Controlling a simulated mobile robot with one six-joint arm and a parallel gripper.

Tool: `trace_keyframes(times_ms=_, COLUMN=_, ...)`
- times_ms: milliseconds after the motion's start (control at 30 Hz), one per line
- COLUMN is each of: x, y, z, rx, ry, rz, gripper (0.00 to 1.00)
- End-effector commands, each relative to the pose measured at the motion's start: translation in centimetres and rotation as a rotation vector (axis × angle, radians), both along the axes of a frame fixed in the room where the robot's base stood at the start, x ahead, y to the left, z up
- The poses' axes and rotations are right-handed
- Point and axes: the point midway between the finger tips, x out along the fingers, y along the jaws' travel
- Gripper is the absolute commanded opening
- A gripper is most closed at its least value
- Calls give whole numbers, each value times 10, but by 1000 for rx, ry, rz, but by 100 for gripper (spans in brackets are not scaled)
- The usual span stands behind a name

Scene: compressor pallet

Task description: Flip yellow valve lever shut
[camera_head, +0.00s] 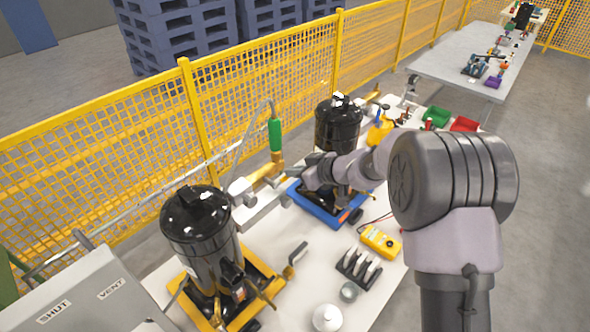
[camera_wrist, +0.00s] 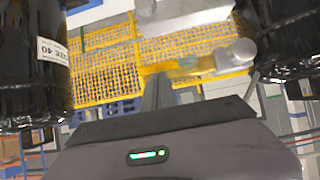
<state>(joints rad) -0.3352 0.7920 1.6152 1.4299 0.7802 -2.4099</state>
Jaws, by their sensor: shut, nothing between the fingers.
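The yellow valve lever (camera_head: 263,174) sticks out from a grey pipe fitting (camera_head: 240,189) between the two black compressors. My gripper (camera_head: 291,173) is shut and empty, with its tips close to the lever's right end. In the wrist view the lever (camera_wrist: 156,69) shows just beyond the fingers (camera_wrist: 157,92), with the grey fitting (camera_wrist: 237,55) to its right. I cannot tell whether the fingers touch the lever.
A black compressor (camera_head: 200,225) stands on a yellow base at front left, another (camera_head: 338,125) behind. A yellow mesh fence (camera_head: 240,95) runs behind. A yellow meter (camera_head: 380,241) lies on the table.

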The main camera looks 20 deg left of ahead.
Motion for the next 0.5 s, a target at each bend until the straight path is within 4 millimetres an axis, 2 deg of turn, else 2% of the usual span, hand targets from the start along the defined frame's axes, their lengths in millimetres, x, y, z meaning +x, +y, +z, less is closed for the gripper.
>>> trace_keyframes(times_ms=500, x=2, y=-1, z=-5, rx=27, ry=66, rz=0, gripper=0)
